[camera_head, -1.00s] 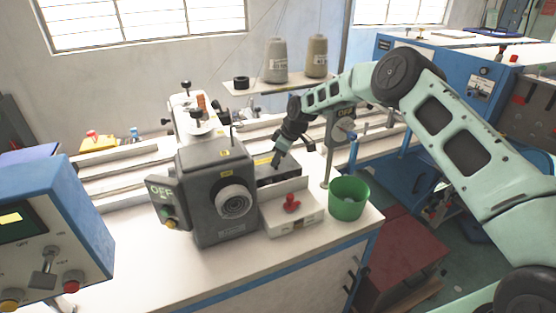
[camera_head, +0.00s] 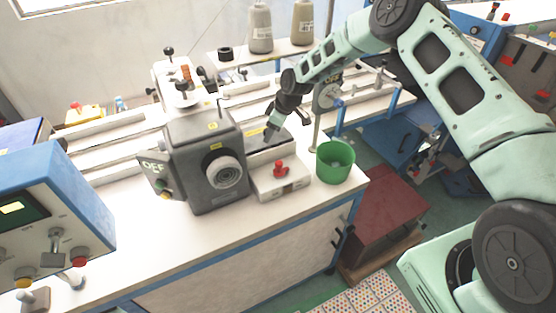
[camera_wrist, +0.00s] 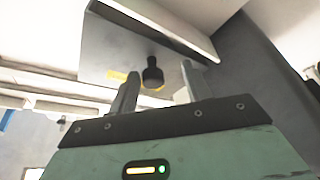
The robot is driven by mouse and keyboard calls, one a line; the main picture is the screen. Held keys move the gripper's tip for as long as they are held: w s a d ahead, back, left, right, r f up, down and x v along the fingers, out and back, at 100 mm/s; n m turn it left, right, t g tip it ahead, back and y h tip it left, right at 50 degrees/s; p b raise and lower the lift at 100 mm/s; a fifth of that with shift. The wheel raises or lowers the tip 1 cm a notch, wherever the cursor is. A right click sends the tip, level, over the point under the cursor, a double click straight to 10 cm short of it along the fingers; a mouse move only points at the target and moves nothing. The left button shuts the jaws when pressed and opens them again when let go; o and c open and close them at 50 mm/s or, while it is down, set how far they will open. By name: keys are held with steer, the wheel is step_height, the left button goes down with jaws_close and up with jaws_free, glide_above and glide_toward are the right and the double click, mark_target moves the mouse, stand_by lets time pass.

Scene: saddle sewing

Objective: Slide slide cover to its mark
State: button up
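The slide cover appears to be the grey metal plate with a yellow label and a black knob (camera_wrist: 152,73) in the wrist view. In the head view it seems to be the dark-topped part (camera_head: 272,146) right of the grey machine head, partly hidden by my gripper. My gripper (camera_head: 268,136) reaches down over this part from the upper right. In the wrist view my gripper's two fingers (camera_wrist: 158,88) are apart, with the black knob showing between and just beyond them. I cannot tell whether they touch it. I cannot make out the mark with certainty.
The grey machine head (camera_head: 208,165) with a dial and an OFF sign stands close left. A white block with a red knob (camera_head: 280,168) is in front, and a green bin (camera_head: 335,162) stands right. A thread rack with two cones (camera_head: 260,28) is behind. The front tabletop is clear.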

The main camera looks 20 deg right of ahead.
steer(key=s+d+r+b, duration=0.2)
steer(key=s+d+b, duration=0.5)
steer(key=d, duration=0.4)
steer(key=s+a+r+g+b, duration=0.1)
steer(key=s+a+r, duration=0.2)
steer(key=s+a, duration=0.6)
steer(key=s+a+r+g+h+b, duration=0.1)
steer(key=s+a+r, duration=0.3)
steer(key=s+a, duration=0.4)
steer(key=shift+s+a+r+m+h+b, duration=0.35)
steer(key=shift+s+b, duration=0.2)
steer(key=shift+s, duration=1.05)
steer(key=shift+f, duration=0.1)
